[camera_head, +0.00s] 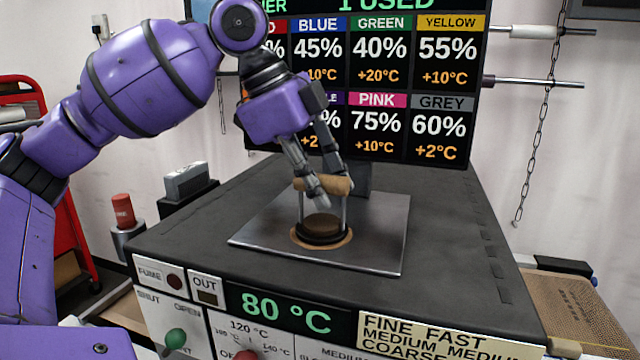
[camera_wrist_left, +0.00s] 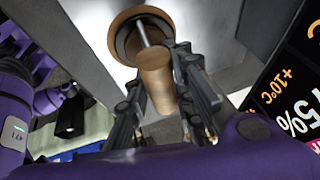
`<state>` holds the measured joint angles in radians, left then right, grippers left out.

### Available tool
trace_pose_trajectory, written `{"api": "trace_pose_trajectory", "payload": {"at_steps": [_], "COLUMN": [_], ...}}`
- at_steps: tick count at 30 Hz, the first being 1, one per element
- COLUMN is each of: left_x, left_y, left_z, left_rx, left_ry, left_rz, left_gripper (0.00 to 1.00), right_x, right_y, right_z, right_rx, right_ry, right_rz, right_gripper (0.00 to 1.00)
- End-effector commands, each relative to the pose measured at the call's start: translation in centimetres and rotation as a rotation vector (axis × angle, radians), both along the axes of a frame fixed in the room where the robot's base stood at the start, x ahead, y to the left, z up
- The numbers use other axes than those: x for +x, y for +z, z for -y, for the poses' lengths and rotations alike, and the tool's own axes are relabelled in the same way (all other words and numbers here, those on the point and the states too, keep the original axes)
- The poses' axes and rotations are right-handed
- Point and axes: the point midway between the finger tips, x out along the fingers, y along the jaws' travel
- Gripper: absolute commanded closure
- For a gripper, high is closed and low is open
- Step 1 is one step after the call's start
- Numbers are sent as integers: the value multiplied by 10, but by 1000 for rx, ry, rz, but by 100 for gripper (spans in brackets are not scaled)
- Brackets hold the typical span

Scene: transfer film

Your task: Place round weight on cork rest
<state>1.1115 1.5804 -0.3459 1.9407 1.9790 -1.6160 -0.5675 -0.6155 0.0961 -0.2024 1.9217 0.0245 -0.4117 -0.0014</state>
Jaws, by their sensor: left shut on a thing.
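The round weight (camera_head: 322,224) is a dark disc with a brown top, two thin metal posts and a wooden bar handle. My left gripper (camera_head: 330,187) is shut on the handle from above, and the handle also shows between the fingers in the left wrist view (camera_wrist_left: 154,75). The weight is upright over the cork rest (camera_head: 295,239), a tan round whose rim shows around the disc's base. The rest lies on a metal plate (camera_head: 380,240). I cannot tell whether the weight touches the cork or hovers just above it. My right gripper is not in view.
The plate lies on a dark machine top (camera_head: 440,250) with a labelled front panel. A percentage display board (camera_head: 400,90) stands behind it. A red cylinder (camera_head: 123,210) and a grey box (camera_head: 188,181) stand at the left. The machine top right of the plate is clear.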

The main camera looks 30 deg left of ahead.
Motion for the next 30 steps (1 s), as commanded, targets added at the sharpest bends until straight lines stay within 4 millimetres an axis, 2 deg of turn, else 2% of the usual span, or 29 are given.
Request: {"api": "trace_pose_trajectory", "payload": {"at_steps": [5, 6, 10, 22, 26, 30], "left_x": [0, 0, 0, 0, -5, -14], "left_y": [1, -1, -1, 3, 20, 48], "left_z": [0, 0, 0, -1, -7, -17], "left_rx": [-1, 0, 0, -1, -2, -3], "left_ry": [1, 1, 1, 2, 2, 0], "left_rz": [3, -1, -1, -1, 0, 3], "left_gripper": [100, 77, 60, 59, 59, 59], "right_x": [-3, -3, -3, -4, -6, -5], "right_y": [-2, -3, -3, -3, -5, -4], "right_z": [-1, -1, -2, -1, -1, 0], "right_rx": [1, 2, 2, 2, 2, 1], "right_ry": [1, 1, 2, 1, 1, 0], "right_rz": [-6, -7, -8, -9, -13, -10], "right_gripper": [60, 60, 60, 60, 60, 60]}}
